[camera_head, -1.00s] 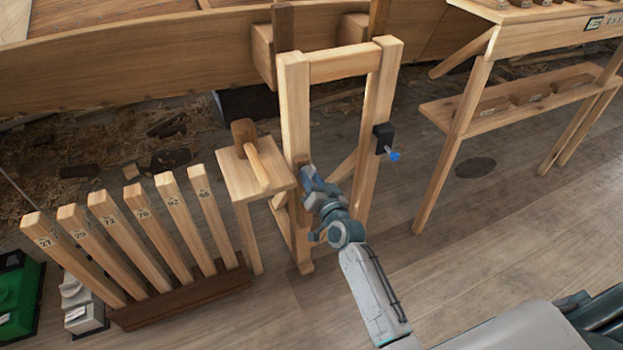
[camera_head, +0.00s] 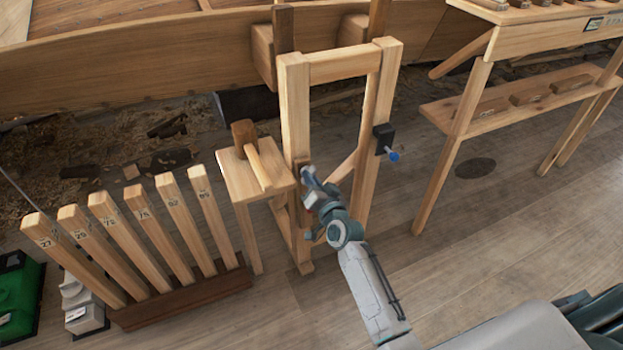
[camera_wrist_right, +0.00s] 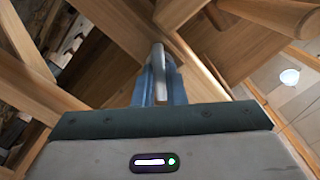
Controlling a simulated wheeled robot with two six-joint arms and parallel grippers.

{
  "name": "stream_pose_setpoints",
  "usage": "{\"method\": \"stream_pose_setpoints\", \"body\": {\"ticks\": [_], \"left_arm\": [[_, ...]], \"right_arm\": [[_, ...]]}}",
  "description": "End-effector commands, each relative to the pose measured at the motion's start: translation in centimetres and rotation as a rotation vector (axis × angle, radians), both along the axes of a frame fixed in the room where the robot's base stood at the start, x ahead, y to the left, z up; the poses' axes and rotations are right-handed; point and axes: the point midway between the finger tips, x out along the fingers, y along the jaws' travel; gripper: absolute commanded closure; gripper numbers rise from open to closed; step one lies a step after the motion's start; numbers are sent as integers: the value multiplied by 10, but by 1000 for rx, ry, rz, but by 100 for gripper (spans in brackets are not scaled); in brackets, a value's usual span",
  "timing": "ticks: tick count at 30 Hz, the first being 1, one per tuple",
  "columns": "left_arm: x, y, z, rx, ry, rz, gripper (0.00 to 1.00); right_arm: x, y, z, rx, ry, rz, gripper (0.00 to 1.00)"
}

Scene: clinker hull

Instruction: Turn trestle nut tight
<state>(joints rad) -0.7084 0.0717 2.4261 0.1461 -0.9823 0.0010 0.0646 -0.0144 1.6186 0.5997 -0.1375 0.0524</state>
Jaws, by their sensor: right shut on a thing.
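The wooden trestle (camera_head: 295,110) stands upright in the middle of the head view, in front of the hull. My right gripper (camera_head: 307,178) is at the lower part of its left post. In the right wrist view, my right gripper (camera_wrist_right: 160,82) is shut on a small grey metal piece, which I take to be the trestle nut (camera_wrist_right: 160,68). The fingers hide much of it. In the head view the nut is hidden behind my gripper. My left gripper is not in view.
A small stool (camera_head: 239,176) with a mallet (camera_head: 257,160) stands close left of the trestle. A rack of numbered wooden sticks (camera_head: 160,240) is further left. A black block with a blue-tipped pin (camera_head: 384,138) sits on the right post. A bench (camera_head: 480,110) stands at right; floor between is clear.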

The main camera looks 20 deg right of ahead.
Motion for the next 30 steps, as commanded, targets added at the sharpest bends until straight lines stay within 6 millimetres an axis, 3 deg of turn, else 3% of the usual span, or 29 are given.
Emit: {"method": "stream_pose_setpoints", "body": {"ticks": [18,30], "left_arm": [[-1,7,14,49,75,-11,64],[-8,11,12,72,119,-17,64]], "right_arm": [[0,0,1,482,37,-1,100],[0,0,0,664,52,0,100]]}}
